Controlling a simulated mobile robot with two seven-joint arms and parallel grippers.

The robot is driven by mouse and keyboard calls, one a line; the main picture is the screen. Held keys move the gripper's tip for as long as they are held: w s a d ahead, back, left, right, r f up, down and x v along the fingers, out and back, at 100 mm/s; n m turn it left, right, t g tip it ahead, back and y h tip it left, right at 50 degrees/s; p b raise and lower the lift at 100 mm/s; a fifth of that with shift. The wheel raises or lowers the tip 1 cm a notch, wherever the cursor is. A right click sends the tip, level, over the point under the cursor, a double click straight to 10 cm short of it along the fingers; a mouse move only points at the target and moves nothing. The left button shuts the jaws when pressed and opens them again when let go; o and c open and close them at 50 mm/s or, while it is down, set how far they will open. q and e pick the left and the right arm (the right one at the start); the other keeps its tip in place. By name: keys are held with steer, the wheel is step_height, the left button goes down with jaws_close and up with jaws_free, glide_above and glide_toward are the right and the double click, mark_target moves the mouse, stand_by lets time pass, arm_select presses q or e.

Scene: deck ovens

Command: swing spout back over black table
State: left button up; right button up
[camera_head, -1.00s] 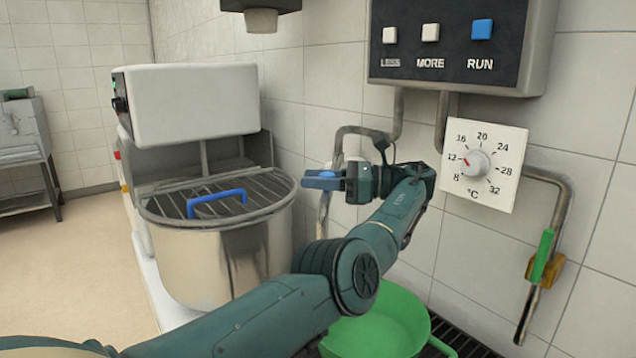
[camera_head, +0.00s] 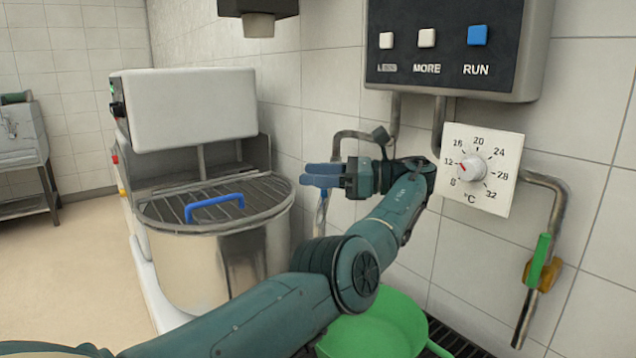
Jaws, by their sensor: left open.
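The spout (camera_head: 345,134) is a bent grey metal pipe on the tiled wall below the control box. It runs left from the wall, then turns down behind my left gripper (camera_head: 318,175). A black slatted surface (camera_head: 462,343) shows at the bottom, partly under a green bowl (camera_head: 385,325). My right gripper is not in view.
A mixer (camera_head: 185,105) with a metal bowl, grille and blue handle stands left of the spout. The control box (camera_head: 450,45) and temperature dial (camera_head: 475,168) are on the wall. A pipe with a green lever (camera_head: 538,260) is at right. Open floor lies at left.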

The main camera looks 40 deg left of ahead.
arm_select(q)
step_height(320, 180, up, 7)
steer(key=p, duration=0.3)
steer(key=shift+r+p, duration=0.4)
steer(key=shift+r, duration=0.05)
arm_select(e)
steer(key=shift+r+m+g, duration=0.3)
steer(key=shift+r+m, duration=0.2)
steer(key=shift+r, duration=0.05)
